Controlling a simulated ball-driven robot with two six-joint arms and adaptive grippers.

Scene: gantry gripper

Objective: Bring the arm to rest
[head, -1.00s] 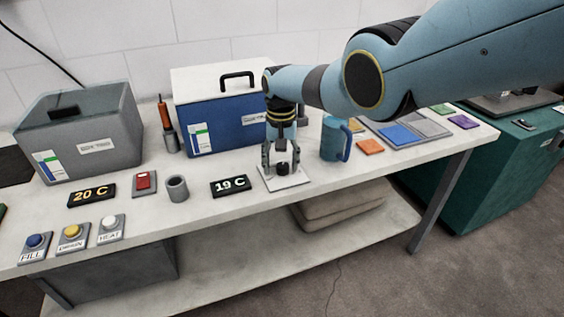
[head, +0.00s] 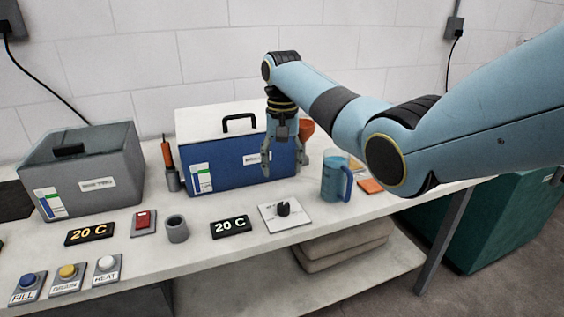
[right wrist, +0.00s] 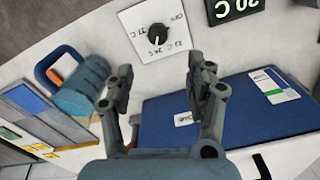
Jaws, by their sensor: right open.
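My right gripper (head: 283,163) hangs open and empty in front of the blue box with the white lid (head: 228,163), above the table. Below it, apart from it, a black knob (head: 284,209) stands on a white dial plate (head: 270,222). In the right wrist view the two fingers (right wrist: 158,95) are spread wide, with the knob (right wrist: 157,35) beyond them. The display beside the plate (head: 231,227) reads 20 C. My left gripper is not in view.
A blue mug (head: 333,178) stands right of the dial plate. A grey bin (head: 108,190), a second 20 C display (head: 90,233), a red switch (head: 143,221), a grey cup (head: 177,229) and several push buttons stand to the left. A wall is behind the white table (head: 190,262).

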